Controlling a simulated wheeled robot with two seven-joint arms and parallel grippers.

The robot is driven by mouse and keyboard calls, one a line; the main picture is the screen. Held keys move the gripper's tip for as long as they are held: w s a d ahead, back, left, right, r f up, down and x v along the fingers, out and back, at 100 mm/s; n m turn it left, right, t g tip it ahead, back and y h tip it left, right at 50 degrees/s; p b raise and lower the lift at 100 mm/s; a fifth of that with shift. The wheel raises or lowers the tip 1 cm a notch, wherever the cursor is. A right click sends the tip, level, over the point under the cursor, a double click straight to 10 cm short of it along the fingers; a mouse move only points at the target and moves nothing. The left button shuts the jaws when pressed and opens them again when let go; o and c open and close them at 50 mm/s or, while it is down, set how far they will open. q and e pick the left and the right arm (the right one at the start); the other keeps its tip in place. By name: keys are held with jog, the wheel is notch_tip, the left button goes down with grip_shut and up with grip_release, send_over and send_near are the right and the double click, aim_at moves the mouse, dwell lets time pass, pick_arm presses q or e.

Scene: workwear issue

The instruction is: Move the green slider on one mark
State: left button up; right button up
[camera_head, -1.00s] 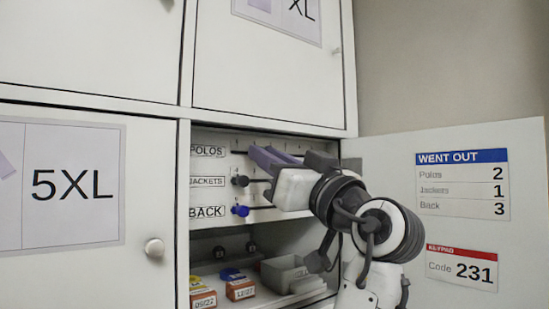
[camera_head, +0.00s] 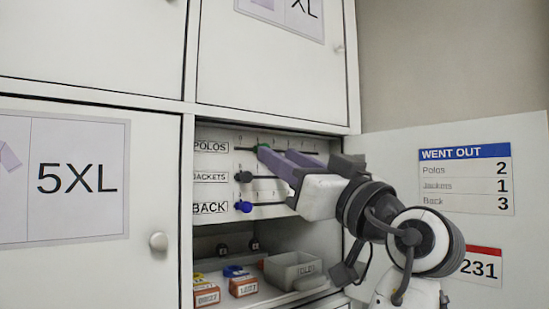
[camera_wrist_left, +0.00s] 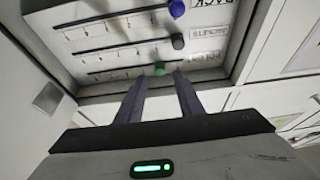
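The green slider (camera_head: 262,148) is on the top slot, labelled POLOS, inside the open locker. It stands farther right along its slot than the dark grey JACKETS slider (camera_head: 243,176) and the blue BACK slider (camera_head: 243,207). My left gripper (camera_head: 270,155) reaches in from the right, with its fingertips at the green slider. In the left wrist view the green slider (camera_wrist_left: 160,68) shows between and just past the two fingertips (camera_wrist_left: 160,76), which are apart with a gap on each side of it. My right gripper is not in view.
A grey bin (camera_head: 292,270) and small labelled boxes (camera_head: 242,287) stand on the shelf below. A closed 5XL door (camera_head: 150,200) is at left.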

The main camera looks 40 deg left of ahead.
pick_arm(q)
jog(key=v, duration=0.6)
jog(key=shift+d+b, duration=0.25)
jog(key=shift+b, duration=0.2)
jog(key=shift+s+f, duration=0.1)
